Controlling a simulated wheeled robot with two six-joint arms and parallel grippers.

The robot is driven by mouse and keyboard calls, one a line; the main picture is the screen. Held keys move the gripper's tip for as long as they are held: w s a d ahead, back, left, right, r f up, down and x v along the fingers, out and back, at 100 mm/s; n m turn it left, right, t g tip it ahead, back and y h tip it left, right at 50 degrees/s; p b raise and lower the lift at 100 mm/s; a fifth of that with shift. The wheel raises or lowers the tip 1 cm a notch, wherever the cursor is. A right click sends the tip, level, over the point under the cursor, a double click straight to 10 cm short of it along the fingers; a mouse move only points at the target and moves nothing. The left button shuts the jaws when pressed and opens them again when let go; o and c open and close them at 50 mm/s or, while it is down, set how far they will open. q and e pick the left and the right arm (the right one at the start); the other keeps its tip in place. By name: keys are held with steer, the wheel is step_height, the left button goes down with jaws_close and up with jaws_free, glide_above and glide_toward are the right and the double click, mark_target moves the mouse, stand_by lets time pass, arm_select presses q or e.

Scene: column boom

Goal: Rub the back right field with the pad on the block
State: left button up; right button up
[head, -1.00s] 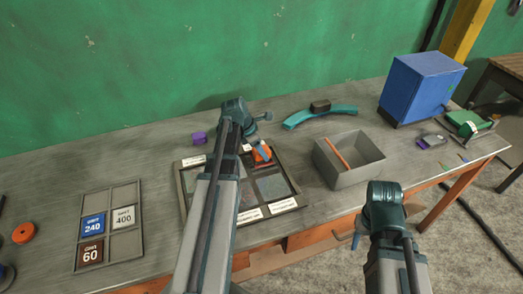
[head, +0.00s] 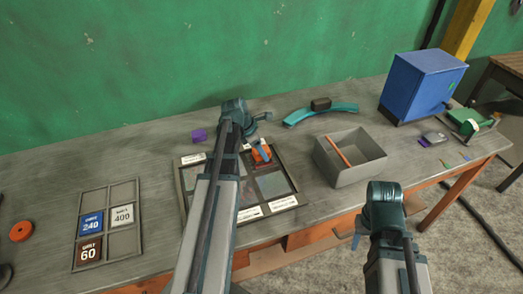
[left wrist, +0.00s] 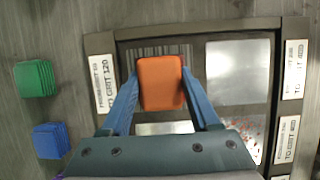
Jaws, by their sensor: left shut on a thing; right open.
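The orange block (head: 261,154) is in my left gripper, over the back right field of the framed board (head: 288,164). It also shows in the left wrist view (left wrist: 160,82), between the blue fingers of my left gripper (left wrist: 161,104). The pad under the block is hidden, and I cannot tell whether it touches the field. The streaked back right field (left wrist: 148,48) shows partly around the block. The front right field (left wrist: 238,72) is pale and bare. A front left field (left wrist: 252,125) has red specks. My right gripper (head: 356,240) is open and empty, in front of the table.
A grey bin (head: 345,172) with a stick in it stands right of the board. A blue cabinet (head: 420,85) is further right. A tray (head: 125,245) with grit tiles lies at left. Green (left wrist: 35,78) and blue (left wrist: 50,140) blocks stand behind the board.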

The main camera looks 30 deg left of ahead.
arm_select(q)
steer(key=shift+s+a, duration=0.1)
steer(key=shift+s+a, duration=0.55)
steer(key=shift+s, duration=0.1)
steer(key=shift+w+d, duration=1.3)
steer(key=shift+w, duration=0.2)
steer(key=shift+s+a+f, duration=0.1)
steer(key=shift+s+a, duration=1.2)
steer(key=shift+s, duration=0.15)
